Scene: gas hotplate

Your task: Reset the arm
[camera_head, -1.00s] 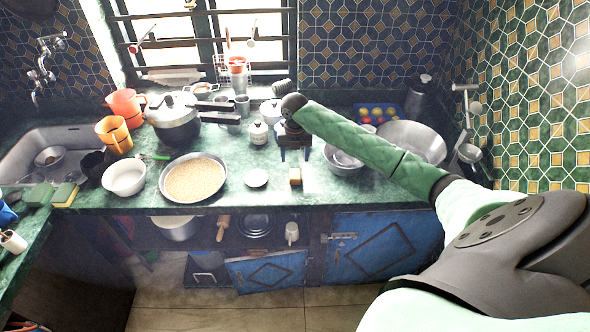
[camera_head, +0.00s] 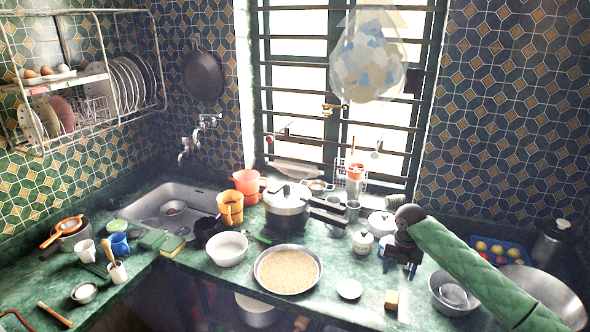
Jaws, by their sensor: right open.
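My right arm (camera_head: 478,272), in a green quilted sleeve, reaches in from the lower right of the head view. Its black right gripper (camera_head: 400,266) points down with its two fingers apart. My left gripper is not in view.
The green counter (camera_head: 205,280) holds a pan of grain (camera_head: 287,270), a white bowl (camera_head: 227,249), a pressure cooker (camera_head: 287,207) and a steel bowl (camera_head: 452,293). A sink (camera_head: 150,203) is at left. A dish rack (camera_head: 85,90) hangs on the left wall.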

